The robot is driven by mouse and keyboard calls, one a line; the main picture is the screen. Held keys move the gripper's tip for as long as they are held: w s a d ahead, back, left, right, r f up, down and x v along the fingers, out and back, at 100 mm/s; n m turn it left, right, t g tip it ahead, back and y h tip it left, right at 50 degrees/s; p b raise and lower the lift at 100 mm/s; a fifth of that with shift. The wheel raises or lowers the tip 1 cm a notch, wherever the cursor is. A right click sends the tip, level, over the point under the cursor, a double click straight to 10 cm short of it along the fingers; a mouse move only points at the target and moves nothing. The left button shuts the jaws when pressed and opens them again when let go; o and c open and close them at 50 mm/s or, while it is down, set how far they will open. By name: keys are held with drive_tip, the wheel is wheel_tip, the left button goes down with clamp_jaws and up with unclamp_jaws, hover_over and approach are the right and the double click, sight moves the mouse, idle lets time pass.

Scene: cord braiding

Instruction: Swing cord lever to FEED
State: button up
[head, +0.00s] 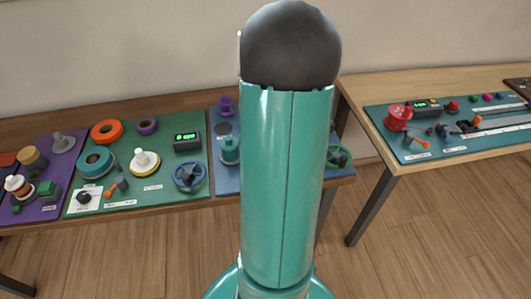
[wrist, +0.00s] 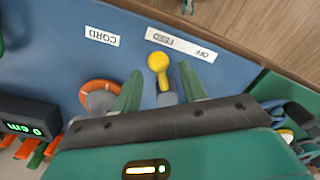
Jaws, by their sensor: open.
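The cord lever, with a round yellow knob (wrist: 158,62) and a grey base (wrist: 167,99), is on the blue panel (wrist: 52,72) in the wrist view. My gripper (wrist: 159,70) has its two green fingers apart, one on each side of the knob. I see gaps between fingers and knob, so it holds nothing. A white label strip (wrist: 182,44) reading FEED and OFF, upside down, lies just beyond. The knob appears nearer the FEED word than OFF; the lever's exact setting is unclear. In the head view my arm hides the lever and gripper.
The wrist view shows a CORD label (wrist: 102,37), an orange-rimmed disc (wrist: 98,96) left of the fingers and a display (wrist: 27,115) at left. In the head view, spools and a blue handwheel (head: 189,176) crowd the left table; another bench (head: 437,82) stands right across a floor gap.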

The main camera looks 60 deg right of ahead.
wheel_tip(320, 180, up, 13)
drive_tip(key=shift+d+r, duration=0.15)
drive_tip(key=shift+r, duration=0.05)
idle(0.6)
drive_tip(key=w+a+r+n+t+h, duration=0.1)
drive_tip(key=w+a+r, duration=0.3)
drive_tip(key=a, duration=0.5)
drive_tip(key=w+a+r+n+t+h, duration=0.1)
drive_tip(key=w+a+r, duration=0.3)
drive_tip(key=a, duration=0.6)
drive_tip(key=s+a+r+t, duration=0.1)
drive_tip(key=a, duration=0.7)
drive_tip(key=s+a+r+n+t+y, duration=0.1)
drive_tip(key=s+a+t, duration=0.1)
drive_tip(key=a, duration=0.6)
drive_tip(key=shift+s+a+r+t+y, duration=0.15)
drive_tip(key=shift+r+t+y, duration=0.15)
drive_tip(key=shift+r, duration=0.1)
